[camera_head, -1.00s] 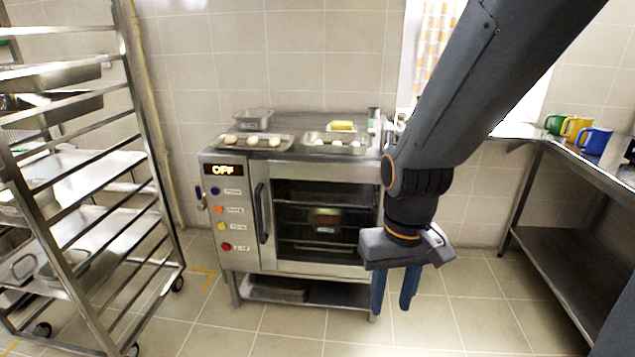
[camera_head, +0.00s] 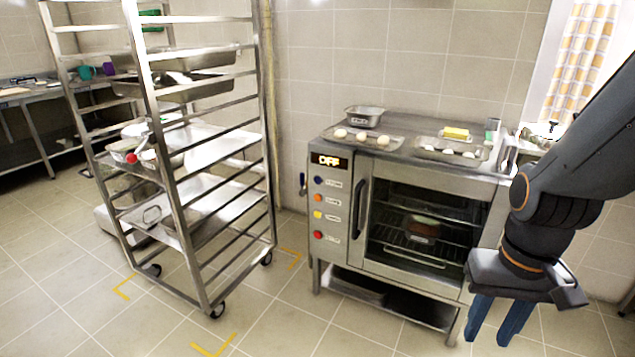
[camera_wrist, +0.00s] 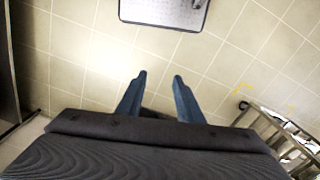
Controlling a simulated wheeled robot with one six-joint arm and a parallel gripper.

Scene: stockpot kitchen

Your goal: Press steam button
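The steel oven (camera_head: 410,225) stands against the tiled wall in the head view. Its left panel has a display (camera_head: 326,160) reading OFF. Below it are a blue button (camera_head: 318,180), an orange button (camera_head: 318,198), a yellow button (camera_head: 318,215) and a red button (camera_head: 318,235). Their labels are too small to read, so I cannot tell which one is steam. My gripper (camera_head: 497,335) points down to the right of the oven, apart from the buttons. Its blue fingers are spread with nothing between them, which the wrist view (camera_wrist: 160,90) also shows.
A wheeled steel rack (camera_head: 205,180) with trays stands left of the oven. Trays with pale round items (camera_head: 362,136) and a yellow block (camera_head: 456,133) lie on the oven top. The oven door, with a vertical handle (camera_head: 357,208), is shut. Floor before the oven is clear.

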